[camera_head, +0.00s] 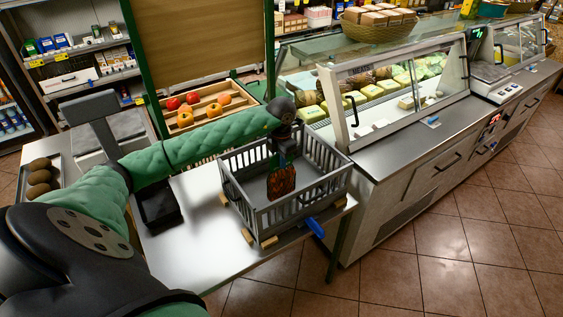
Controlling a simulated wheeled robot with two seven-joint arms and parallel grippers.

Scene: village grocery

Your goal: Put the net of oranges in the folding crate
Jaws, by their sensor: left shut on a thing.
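The net of oranges (281,182) is a reddish-brown, mesh-covered bundle with a dark green top. My left gripper (279,158) is shut on its top, and the net hangs upright over the inside of the folding crate. The folding crate (232,203) is grey, slatted and open at the top, standing on the metal table at the centre. Whether the net touches the crate floor cannot be told. The fingers are small and partly hidden by the wrist. My right gripper does not show.
The metal table (187,240) has free room left of the crate. A dark device (157,207) stands there beside a scale (121,137). A glass cheese counter (395,98) stands close to the crate's right. A wooden fruit box (206,106) is behind.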

